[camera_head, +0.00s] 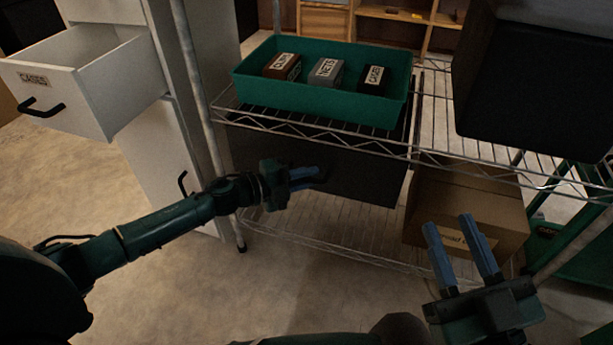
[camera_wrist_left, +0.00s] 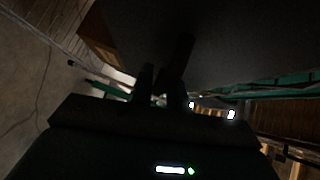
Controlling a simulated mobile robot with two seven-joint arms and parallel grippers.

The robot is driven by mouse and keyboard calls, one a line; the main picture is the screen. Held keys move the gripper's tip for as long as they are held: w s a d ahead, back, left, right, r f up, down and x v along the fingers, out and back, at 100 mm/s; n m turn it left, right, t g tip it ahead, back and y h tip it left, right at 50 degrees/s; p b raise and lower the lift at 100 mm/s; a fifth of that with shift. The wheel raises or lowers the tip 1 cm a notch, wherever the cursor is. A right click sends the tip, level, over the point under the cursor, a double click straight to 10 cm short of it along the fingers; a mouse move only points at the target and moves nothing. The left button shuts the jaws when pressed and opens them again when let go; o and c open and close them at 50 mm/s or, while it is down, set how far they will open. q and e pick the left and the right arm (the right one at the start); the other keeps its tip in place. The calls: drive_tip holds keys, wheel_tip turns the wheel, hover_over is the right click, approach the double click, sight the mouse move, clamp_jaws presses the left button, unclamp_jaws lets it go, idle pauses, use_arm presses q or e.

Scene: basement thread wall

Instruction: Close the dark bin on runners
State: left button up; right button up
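The dark bin (camera_head: 365,172) hangs under the wire shelf that carries the green tray. Its broad dark face looks toward me, and the shelf hides its top. My left gripper (camera_head: 318,178) is in front of this face, with its blue fingers pointing right along it. Whether it touches the bin is not clear. In the left wrist view, the two dark fingers (camera_wrist_left: 168,68) stand close together beneath a large dark surface; nothing can be seen held. My right gripper (camera_head: 455,238) is open and empty at the lower right, its fingers pointing up, apart from the bin.
A green tray (camera_head: 250,92) with three small labelled boxes sits on the shelf. A cardboard box (camera_head: 500,205) stands below right. A large black container (camera_head: 530,85) is at upper right. A white drawer (camera_head: 105,105) stands open at left. The floor in front is clear.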

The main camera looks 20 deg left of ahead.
use_arm(q)
drive_tip(key=shift+w+r, duration=0.1)
drive_tip(key=shift+r, duration=0.15)
use_arm(e)
drive_tip(key=shift+r, duration=0.1)
